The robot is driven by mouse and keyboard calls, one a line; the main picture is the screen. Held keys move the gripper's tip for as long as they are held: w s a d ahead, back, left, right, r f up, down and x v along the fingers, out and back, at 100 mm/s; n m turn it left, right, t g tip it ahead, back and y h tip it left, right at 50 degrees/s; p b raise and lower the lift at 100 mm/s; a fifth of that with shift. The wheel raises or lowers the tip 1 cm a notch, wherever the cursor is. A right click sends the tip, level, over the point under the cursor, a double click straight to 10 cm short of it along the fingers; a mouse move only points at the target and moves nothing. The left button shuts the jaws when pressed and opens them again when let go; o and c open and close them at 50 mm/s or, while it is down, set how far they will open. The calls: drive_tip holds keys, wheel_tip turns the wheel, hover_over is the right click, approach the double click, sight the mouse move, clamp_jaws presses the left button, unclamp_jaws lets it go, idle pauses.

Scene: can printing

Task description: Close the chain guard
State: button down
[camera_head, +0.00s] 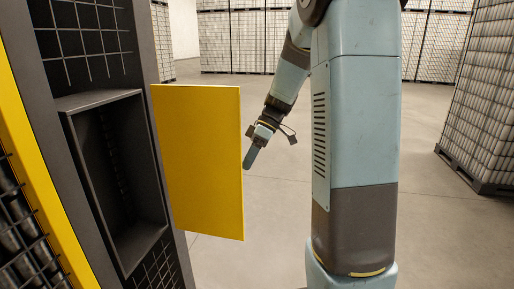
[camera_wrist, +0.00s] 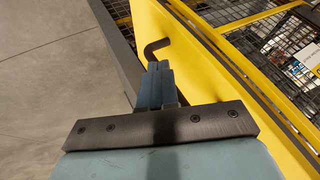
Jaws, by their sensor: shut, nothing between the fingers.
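The chain guard (camera_head: 200,160) is a flat yellow panel. In the head view it stands open, swung out from the dark recess (camera_head: 120,170) in the machine's side. In the wrist view the guard (camera_wrist: 195,60) runs down the right of my fingers, with a dark bent handle (camera_wrist: 155,46) just beyond their tips. My gripper (camera_head: 250,160) is at the guard's free right edge in the head view. Its fingers (camera_wrist: 158,68) are shut and empty, pointing toward the handle. I cannot tell whether they touch the guard or handle.
The machine's dark frame with mesh panels (camera_head: 85,45) and a yellow post (camera_head: 35,165) fills the left. Stacked pallets (camera_head: 485,110) stand at the right and others line the back. The grey floor (camera_head: 430,220) between is clear.

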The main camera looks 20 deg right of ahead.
drive_tip(key=shift+s+a+r, duration=0.1)
drive_tip(key=shift+s+a, duration=0.45)
drive_tip(key=shift+s, duration=0.25)
drive_tip(key=shift+s+a, duration=0.55)
drive_tip(key=shift+s, duration=0.25)
drive_tip(key=shift+s+d, duration=0.1)
